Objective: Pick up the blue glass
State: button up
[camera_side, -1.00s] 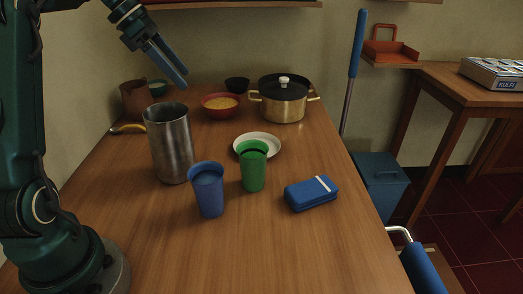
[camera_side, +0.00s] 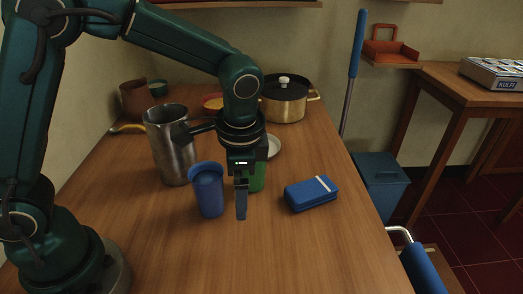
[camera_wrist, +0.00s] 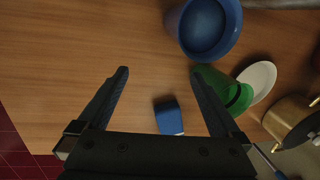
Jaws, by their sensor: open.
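The blue glass (camera_side: 208,190) stands upright on the table, in front of the steel jug. My gripper (camera_side: 241,205) is just right of it in the side view, pointing down, and hides much of the green glass (camera_side: 257,178). In the wrist view my gripper (camera_wrist: 160,72) is open with its two fingers wide apart and nothing between the tips. The blue glass (camera_wrist: 208,28) shows there at the top, beyond the right finger, outside the jaws. The green glass (camera_wrist: 228,90) lies partly behind the right finger.
A steel jug (camera_side: 168,150) stands close behind the blue glass. A blue case (camera_side: 312,194) lies to the right; it also shows in the wrist view (camera_wrist: 168,115). A white plate (camera_side: 274,146) and a brass pot (camera_side: 284,104) are farther back. The front table is clear.

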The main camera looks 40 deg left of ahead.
aim_at(202, 170)
jog(key=a+f+m+y, duration=0.1)
jog(key=s+a+f+m+y, duration=0.1)
jog(key=m, duration=0.1)
jog(key=s+a+f+m+g+y, duration=0.1)
jog(key=shift+f, duration=0.4)
jog(key=a+m+y, duration=0.2)
jog(key=m, duration=0.1)
jog(key=a+f+m+y, duration=0.1)
jog(key=shift+s+f+m+t+y, duration=0.1)
jog(key=shift+s+m+t+y, duration=0.2)
jog(key=shift+s+m+y, duration=0.1)
jog(key=r+m+t+y, duration=0.1)
jog(key=m, duration=0.1)
jog(key=r+m+t+y, duration=0.1)
jog(key=r+m, duration=0.1)
jog(key=r+m+t+y, duration=0.1)
jog(key=y, duration=0.1)
jog(key=shift+w+a+r+m+t, duration=0.1)
jog(key=shift+w+r+m+t, duration=0.2)
jog(key=shift+r+m, duration=0.1)
jog(key=shift+x, duration=2.5)
jog(key=c, duration=1.5)
jog(key=shift+r, duration=0.2)
